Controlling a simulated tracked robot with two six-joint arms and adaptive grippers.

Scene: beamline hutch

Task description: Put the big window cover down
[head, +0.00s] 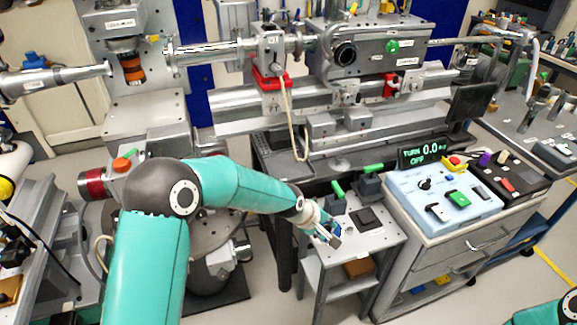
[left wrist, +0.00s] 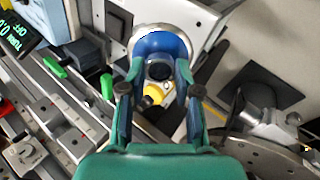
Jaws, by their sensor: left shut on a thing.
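My left gripper (head: 326,236) is shut on a blue, rounded cover, which I take to be the big window cover. In the left wrist view the cover (left wrist: 163,43) sits between the fingertips of the left gripper (left wrist: 160,75), with a dark round middle. In the head view only a little blue shows by the fingers. The gripper is over the near left part of a small grey stand (head: 388,237). I cannot tell whether the cover touches the top.
A dark square pad (head: 366,219) and green-handled blocks (head: 369,186) are on the stand. A drawer cabinet (head: 462,250) with a blue control box (head: 445,200) adjoins it at right. The beamline rail (head: 330,105) runs behind. A brown block (head: 358,268) lies on the lower shelf.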

